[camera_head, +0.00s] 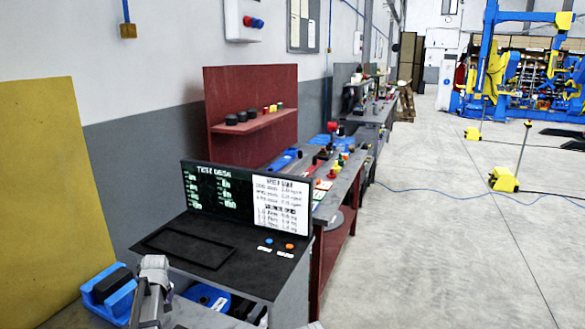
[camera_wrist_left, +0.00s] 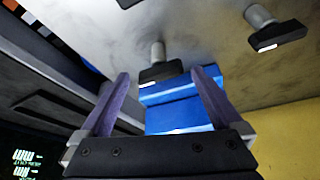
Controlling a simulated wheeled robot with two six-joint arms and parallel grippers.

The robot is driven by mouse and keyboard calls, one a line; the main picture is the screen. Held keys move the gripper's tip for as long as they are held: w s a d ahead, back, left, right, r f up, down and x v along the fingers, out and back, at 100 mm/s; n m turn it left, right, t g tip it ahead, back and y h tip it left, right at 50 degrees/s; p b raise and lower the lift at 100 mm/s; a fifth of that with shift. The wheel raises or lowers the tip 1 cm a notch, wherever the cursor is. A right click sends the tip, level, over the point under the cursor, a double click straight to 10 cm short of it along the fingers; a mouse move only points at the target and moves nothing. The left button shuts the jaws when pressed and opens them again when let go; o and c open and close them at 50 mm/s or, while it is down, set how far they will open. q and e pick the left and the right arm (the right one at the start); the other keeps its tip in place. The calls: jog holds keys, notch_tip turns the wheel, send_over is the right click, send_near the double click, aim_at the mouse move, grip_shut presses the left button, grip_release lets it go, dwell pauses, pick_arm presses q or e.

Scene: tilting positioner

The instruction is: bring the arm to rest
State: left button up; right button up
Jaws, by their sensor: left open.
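My left gripper (camera_wrist_left: 164,75) shows in the left wrist view, its two grey-purple fingers spread apart. No object is held between them. A blue block (camera_wrist_left: 185,112) lies beyond the fingers, partly hidden by the dark gripper body; I cannot tell whether they touch. In the head view a blue block with a black top (camera_head: 106,288) stands at the lower left. A grey part beside it, at the bottom edge, looks like my left arm, but its fingers cannot be made out there. My right gripper is in neither view.
A grey surface (camera_wrist_left: 225,60) with black-footed posts (camera_wrist_left: 160,72) fills the upper wrist view. In the head view, a console with a display panel (camera_head: 247,197) stands close by.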

pick_arm(q)
jog(key=m+h, duration=0.1)
jog(key=m, duration=0.2)
jog(key=m+t+h, duration=0.1)
jog(key=m, duration=0.2)
jog(key=shift+s+a, duration=0.1)
jog(key=shift+a, duration=0.1)
jog(key=m+h, duration=0.1)
jog(key=m, duration=0.2)
jog(key=m+h, duration=0.1)
jog(key=m, duration=0.2)
jog(key=shift+a, duration=0.1)
dwell(0.4)
